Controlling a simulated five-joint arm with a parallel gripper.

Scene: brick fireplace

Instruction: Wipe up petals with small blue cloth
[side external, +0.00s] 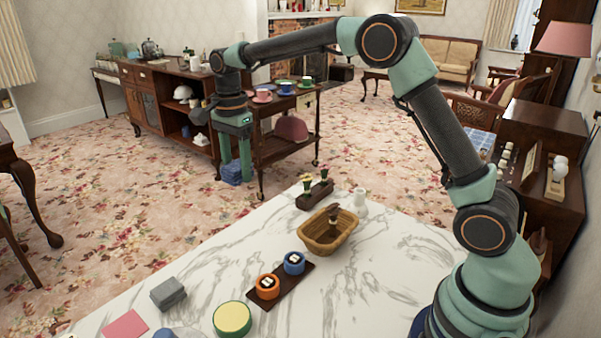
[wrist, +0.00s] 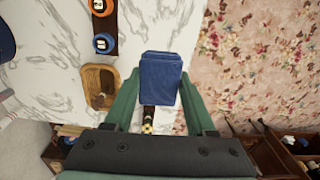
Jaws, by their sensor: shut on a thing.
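The small blue cloth (wrist: 162,80) is a thick folded block between the two green fingers of my gripper (wrist: 160,92) in the wrist view. My gripper is shut on it. In the side view my gripper (side external: 236,168) points down with the blue cloth (side external: 231,174) at its tips. It is held past the far edge of the white marble table (side external: 345,290), over the carpet side. I cannot make out any petals on the table, and the carpet's floral pattern makes any there impossible to tell.
On the table are a wicker basket (side external: 327,238), a flower planter (side external: 314,196), a white jug (side external: 360,200), a dark tray (side external: 278,290) with orange and blue pots, a yellow-topped green round (side external: 232,318), a grey block (side external: 168,293) and a pink sheet (side external: 126,326). A wooden cart (side external: 285,145) stands behind my gripper.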

